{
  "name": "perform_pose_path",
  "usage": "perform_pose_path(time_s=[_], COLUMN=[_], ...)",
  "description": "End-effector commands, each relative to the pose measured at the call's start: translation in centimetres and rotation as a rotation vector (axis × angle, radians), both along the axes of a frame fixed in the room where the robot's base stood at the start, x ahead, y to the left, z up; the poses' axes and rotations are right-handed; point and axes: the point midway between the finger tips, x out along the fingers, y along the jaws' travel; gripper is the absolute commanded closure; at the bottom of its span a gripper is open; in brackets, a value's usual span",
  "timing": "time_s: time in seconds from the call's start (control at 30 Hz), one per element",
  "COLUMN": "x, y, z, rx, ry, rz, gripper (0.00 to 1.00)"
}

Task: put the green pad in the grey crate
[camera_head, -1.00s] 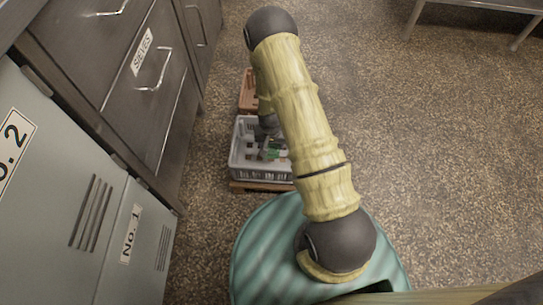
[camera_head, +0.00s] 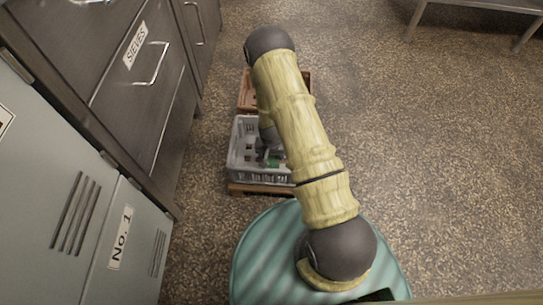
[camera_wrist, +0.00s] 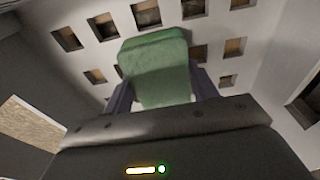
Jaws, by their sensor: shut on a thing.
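The green pad (camera_wrist: 158,66) is held between the two fingers of my gripper (camera_wrist: 163,92) in the wrist view. The grey crate's pale inner surface with square holes (camera_wrist: 115,53) lies behind the pad. I cannot tell whether the pad touches the crate's bottom.
A brown crate (camera_head: 305,82) stands behind the grey one, partly hidden by my arm. A wooden board (camera_head: 262,188) shows under the grey crate. Cabinets with drawers (camera_head: 150,60) line the left. A metal table (camera_head: 480,4) is at the top right. The floor (camera_head: 440,170) to the right is clear.

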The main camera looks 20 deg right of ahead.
Motion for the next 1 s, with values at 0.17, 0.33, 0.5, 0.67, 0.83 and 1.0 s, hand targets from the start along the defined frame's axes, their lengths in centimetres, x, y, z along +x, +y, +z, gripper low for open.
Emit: perform_pose_path(time_s=[0.17,0.33,0.5,0.67,0.83,1.0], x=[0.0,0.0,0.0,0.0,-0.1,-0.3], y=[0.0,0.0,0.0,0.0,0.0,0.1], z=[0.0,-0.2,-0.2,-0.1,1.1,3.7], rx=[0.0,0.0,0.0,0.0,0.0,0.001], ry=[0.0,0.0,0.0,0.0,0.0,-0.001], rz=[0.0,0.0,-0.001,0.0,0.0,-0.001], gripper=[0.67,0.27,0.2,0.2,0.2,0.2])
